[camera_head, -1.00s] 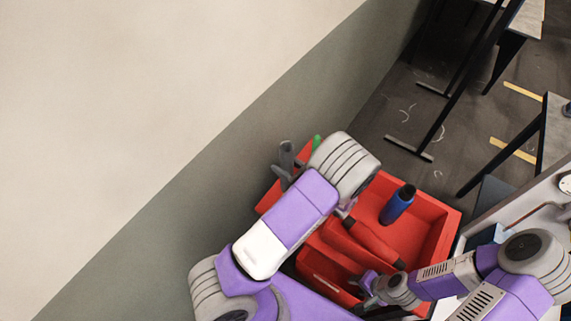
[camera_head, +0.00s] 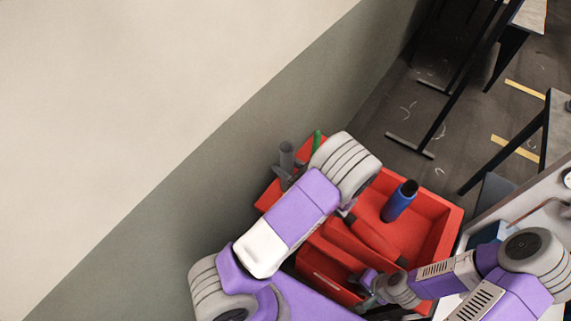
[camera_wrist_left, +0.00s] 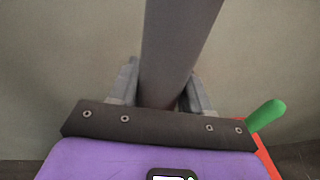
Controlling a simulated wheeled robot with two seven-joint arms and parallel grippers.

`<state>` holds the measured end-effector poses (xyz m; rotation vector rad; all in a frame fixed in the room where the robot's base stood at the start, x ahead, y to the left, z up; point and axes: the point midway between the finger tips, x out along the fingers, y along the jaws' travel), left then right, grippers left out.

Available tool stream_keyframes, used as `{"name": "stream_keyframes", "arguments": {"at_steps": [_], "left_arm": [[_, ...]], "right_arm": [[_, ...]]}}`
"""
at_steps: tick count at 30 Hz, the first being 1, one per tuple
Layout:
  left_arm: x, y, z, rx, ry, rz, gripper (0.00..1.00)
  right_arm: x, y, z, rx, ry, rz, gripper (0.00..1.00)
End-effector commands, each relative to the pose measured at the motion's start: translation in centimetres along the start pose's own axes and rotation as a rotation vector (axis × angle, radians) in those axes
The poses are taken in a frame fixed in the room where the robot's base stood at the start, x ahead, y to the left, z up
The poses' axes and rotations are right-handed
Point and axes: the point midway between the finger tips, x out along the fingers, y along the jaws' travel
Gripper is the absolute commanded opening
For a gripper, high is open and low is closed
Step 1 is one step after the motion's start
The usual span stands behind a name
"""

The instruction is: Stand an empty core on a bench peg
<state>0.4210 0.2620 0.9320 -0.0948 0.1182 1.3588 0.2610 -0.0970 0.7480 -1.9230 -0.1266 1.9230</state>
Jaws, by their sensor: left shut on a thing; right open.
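A plain grey tube (camera_head: 287,155), which looks like an empty core, stands roughly upright at the red crate's far-left corner. My left gripper (camera_head: 288,176) is shut on it. In the left wrist view the tube (camera_wrist_left: 180,45) rises between the two fingers of the left gripper (camera_wrist_left: 162,92), and its far end is out of frame. My right gripper (camera_head: 368,290) is open, low over the front of the red crate, and partly hidden by its own wrist. I cannot make out a bench peg in either view.
A red crate (camera_head: 444,235) holds a blue bobbin with a dark top (camera_head: 399,201). A green rounded piece (camera_head: 317,139) stands near the crate's far-left edge and shows in the left wrist view (camera_wrist_left: 266,115). A wall (camera_head: 215,150) is close on the left. Tables stand at upper right.

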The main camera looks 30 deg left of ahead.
Motion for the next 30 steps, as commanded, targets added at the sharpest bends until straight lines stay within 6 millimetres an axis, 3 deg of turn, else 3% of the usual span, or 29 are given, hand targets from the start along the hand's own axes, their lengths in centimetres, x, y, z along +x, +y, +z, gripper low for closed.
{"name": "stream_keyframes", "arguments": {"at_steps": [18, 30], "left_arm": [[0.5, 0.0, -3.2, 0.0, -0.001, 0.001, 0.11], [0.5, 0.0, -3.4, -0.001, -0.001, 0.001, 0.11]], "right_arm": [[2.3, 0.9, -0.1, 0.0, 0.0, 0.0, 0.43], [2.4, 0.9, -0.1, 0.0, 0.0, 0.0, 0.43]]}}
